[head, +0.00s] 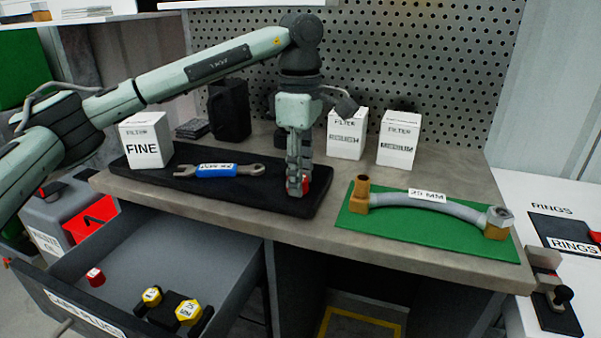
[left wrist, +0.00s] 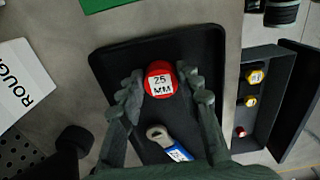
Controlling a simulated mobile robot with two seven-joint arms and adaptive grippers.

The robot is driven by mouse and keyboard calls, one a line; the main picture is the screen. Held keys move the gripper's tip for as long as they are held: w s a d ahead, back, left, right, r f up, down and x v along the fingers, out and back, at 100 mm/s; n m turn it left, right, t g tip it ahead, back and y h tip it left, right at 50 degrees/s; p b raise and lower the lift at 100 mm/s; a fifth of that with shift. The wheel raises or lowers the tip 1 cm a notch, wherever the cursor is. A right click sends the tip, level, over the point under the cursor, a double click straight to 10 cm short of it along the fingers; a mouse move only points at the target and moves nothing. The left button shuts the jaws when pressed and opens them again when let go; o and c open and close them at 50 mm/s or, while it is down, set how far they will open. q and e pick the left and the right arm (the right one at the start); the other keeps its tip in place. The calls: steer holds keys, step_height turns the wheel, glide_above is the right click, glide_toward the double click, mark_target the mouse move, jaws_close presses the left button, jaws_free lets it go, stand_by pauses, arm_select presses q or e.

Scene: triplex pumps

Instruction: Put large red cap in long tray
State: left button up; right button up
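The large red cap (left wrist: 160,79), labelled 25 MM, is on the black long tray (left wrist: 105,60) near one end. In the head view only a bit of the red cap (head: 305,184) shows behind the fingers, at the right end of the tray (head: 265,196). My left gripper (head: 297,190) points straight down over it. In the left wrist view the fingers (left wrist: 162,84) stand spread on both sides of the cap, very close to it; whether they touch it is hard to tell. My right gripper is in no view.
A blue-handled wrench (head: 228,170) lies on the tray, left of the cap. A FINE filter box (head: 146,140) stands at its left end. A green mat (head: 420,238) with a hose (head: 425,204) lies to the right. The open drawer (head: 165,255) below holds smaller red and yellow caps.

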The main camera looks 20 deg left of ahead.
arm_select(q)
steer(key=shift+o, duration=1.4)
steer(key=shift+r, duration=0.4)
step_height(320, 180, up, 12)
steer(key=shift+f, duration=0.2)
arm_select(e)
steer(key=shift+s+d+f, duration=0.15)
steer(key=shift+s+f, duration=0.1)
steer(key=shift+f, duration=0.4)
